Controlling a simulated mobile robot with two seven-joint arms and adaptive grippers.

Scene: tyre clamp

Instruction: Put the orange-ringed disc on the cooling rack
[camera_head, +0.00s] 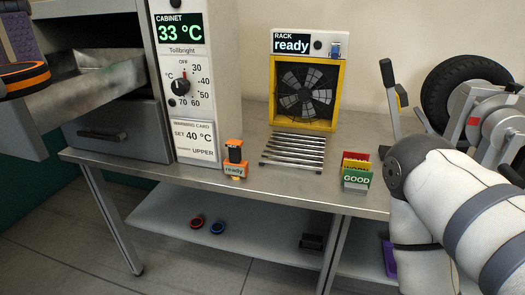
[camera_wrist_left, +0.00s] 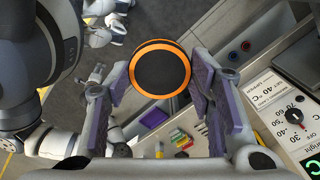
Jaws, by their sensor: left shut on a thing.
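The orange-ringed disc (camera_head: 22,78) is black with an orange rim. It is at the left edge of the head view, in front of the open upper drawer (camera_head: 108,75). My left gripper (camera_head: 18,55) is shut on it and holds it up; part of the gripper is cut off by the frame. In the left wrist view the disc (camera_wrist_left: 160,70) sits between the purple finger pads. The cooling rack (camera_head: 293,150), a row of metal bars, lies empty on the bench before the yellow-framed fan (camera_head: 304,92). My right arm is at the right; its gripper is not visible.
The cabinet (camera_head: 182,85) reads 33 °C; its warning card says 40 °C, upper. An orange "ready" block (camera_head: 235,160) stands left of the rack, card bins (camera_head: 356,172) right of it. Red-ringed (camera_head: 197,221) and blue-ringed (camera_head: 217,227) discs lie on the lower shelf. A tyre machine (camera_head: 475,105) stands right.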

